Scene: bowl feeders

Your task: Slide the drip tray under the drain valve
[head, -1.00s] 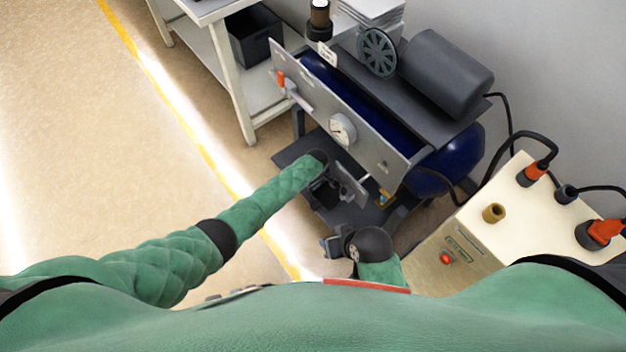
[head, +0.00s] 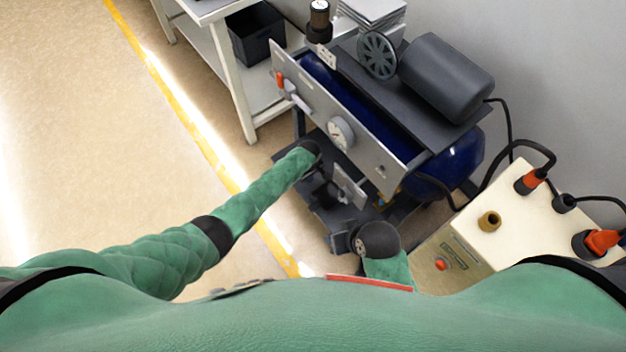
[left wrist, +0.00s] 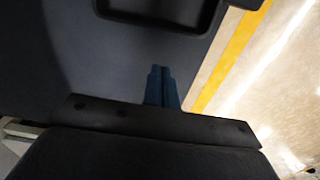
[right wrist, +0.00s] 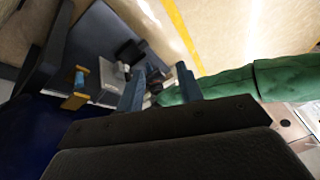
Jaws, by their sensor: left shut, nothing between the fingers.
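The drip tray (left wrist: 160,22) is a black shallow tray with a raised rim, partly cut off at the top of the left wrist view. It lies on a dark flat surface. My left gripper (left wrist: 161,82) is shut and empty, with its tips just short of the tray. In the head view my left gripper (head: 328,190) is low in front of the compressor, and I cannot make out the tray there. The drain valve (right wrist: 75,92), brass with a blue part, shows at the left of the right wrist view. My right gripper (right wrist: 158,88) is open and empty, apart from the valve.
The compressor's grey panel (head: 310,98) with a gauge stands over the low work area, its blue tank (head: 455,155) behind. A cream box (head: 470,230) with hoses stands at right. A white bench (head: 225,70) is at the back left. The floor at left is clear.

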